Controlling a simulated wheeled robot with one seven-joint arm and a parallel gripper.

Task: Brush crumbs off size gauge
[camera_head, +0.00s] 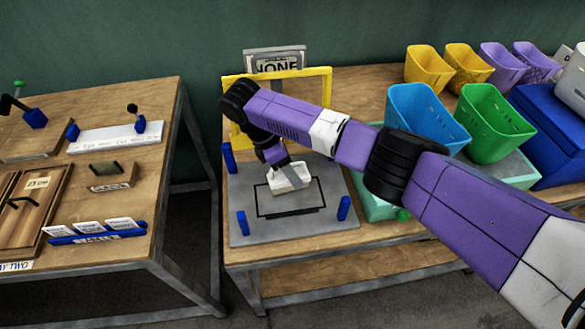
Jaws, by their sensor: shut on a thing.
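A grey plate (240,228) with a black rectangle outline, blue corner posts and a yellow frame (326,90) at its back lies on the right table; it may be the size gauge. My gripper (283,168) reaches down over the middle of this plate. It is shut on a white, block-like thing (290,183), low over the outlined area. Whether this thing is a brush, and whether it touches the plate, I cannot tell. My arm covers part of the yellow frame. Crumbs are too small to make out.
A blue bin (425,118), a green bin (488,122) and a dark blue box (555,130) stand to the right. Yellow and purple bins stand behind. The left table (130,200) holds boards and a blue card rack (97,233), with a gap between the tables.

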